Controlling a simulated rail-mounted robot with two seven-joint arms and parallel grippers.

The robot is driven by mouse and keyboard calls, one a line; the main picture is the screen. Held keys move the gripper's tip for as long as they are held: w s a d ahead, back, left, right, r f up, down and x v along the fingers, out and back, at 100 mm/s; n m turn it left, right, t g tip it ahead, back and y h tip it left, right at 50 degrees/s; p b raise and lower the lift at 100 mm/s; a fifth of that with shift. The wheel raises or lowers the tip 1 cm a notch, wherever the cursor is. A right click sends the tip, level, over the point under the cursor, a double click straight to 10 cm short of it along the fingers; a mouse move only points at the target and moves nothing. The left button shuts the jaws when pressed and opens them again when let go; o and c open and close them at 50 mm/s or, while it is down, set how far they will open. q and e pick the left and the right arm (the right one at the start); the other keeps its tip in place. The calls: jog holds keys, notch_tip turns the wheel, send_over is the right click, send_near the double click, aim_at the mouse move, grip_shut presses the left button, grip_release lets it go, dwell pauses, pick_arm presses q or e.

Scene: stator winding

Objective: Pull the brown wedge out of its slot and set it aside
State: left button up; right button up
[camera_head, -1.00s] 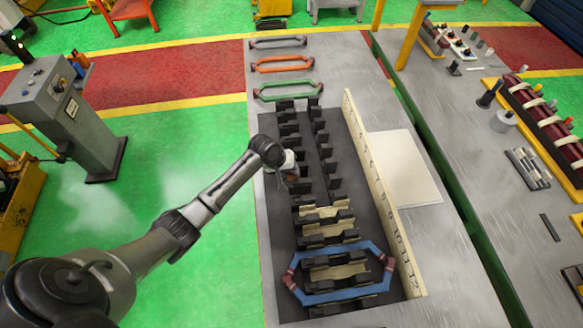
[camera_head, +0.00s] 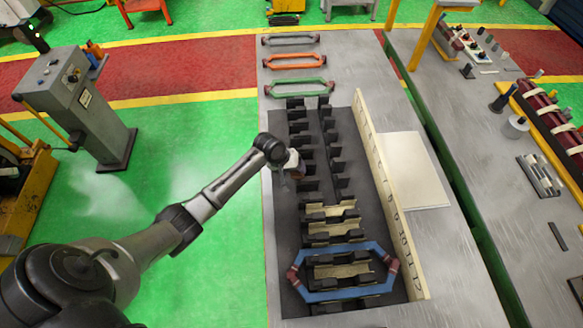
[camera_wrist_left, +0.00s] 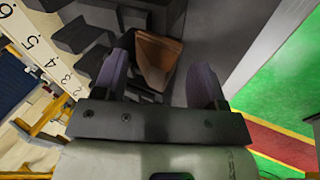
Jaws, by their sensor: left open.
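The brown wedge (camera_wrist_left: 157,62) shows in the left wrist view, tilted, between the two fingers and beside the black slot blocks (camera_wrist_left: 82,35). Gaps show between it and the fingers. I cannot tell how deep it sits in its slot. My left gripper (camera_wrist_left: 160,78) is open over it. In the head view my left gripper (camera_head: 292,168) is low at the left row of black blocks and hides most of the wedge. The stator bed (camera_head: 285,240) is a dark plate with two rows of black blocks. My right gripper is not in view.
A blue coil (camera_head: 337,247) and cream liners (camera_head: 333,213) lie in the near slots. A numbered cream strip (camera_head: 385,190) stands along the right side, with a pale sheet (camera_head: 412,165) beyond it. Green, orange and grey coils lie at the far end of the bench.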

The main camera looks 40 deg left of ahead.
pick_arm(q)
jog(key=v, duration=1.3)
jog(key=shift+s+r+p, duration=0.2)
jog(key=shift+r+p, duration=0.1)
jog(key=shift+p, duration=0.1)
jog(key=shift+a, duration=0.1)
